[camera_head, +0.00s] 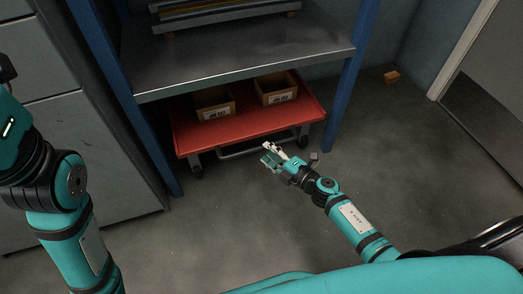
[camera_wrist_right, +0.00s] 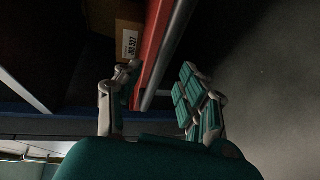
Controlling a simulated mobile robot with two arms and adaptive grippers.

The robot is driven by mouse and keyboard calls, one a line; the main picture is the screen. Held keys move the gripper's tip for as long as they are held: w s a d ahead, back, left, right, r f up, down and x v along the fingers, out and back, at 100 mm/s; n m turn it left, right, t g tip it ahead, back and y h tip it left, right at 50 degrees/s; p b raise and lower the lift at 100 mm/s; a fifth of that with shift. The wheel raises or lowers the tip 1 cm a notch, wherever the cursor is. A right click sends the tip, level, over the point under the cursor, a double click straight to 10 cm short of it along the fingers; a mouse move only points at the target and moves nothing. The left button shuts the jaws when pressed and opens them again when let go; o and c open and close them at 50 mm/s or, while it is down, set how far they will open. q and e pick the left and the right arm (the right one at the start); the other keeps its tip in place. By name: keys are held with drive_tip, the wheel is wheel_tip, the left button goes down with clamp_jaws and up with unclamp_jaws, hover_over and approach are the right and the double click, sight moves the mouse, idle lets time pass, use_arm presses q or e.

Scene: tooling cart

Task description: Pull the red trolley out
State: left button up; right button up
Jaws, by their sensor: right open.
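The red trolley (camera_head: 246,127) stands on the floor under a grey shelf, between its blue posts. A grey bar handle (camera_head: 254,150) runs low along its front. My right gripper (camera_head: 270,152) is open and empty at the trolley's front edge, near the right part of the handle. In the right wrist view, the red edge (camera_wrist_right: 152,50) and a grey bar (camera_wrist_right: 165,60) run down toward the space between my open fingers (camera_wrist_right: 160,90). I cannot tell whether they touch. My left arm shows at the left of the head view, but its fingers are not in view.
Two cardboard boxes, left (camera_head: 213,103) and right (camera_head: 276,88), sit on the trolley. The shelf (camera_head: 240,55) is above it. A grey cabinet (camera_head: 80,150) stands at left. A small orange block (camera_head: 391,77) lies on the floor. Floor in front is clear.

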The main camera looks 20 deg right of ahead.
sight(261, 146)
drive_tip(key=shift+b+x, duration=0.5)
drive_tip(key=shift+x, duration=1.65)
drive_tip(key=shift+c, duration=0.4)
clamp_jaws()
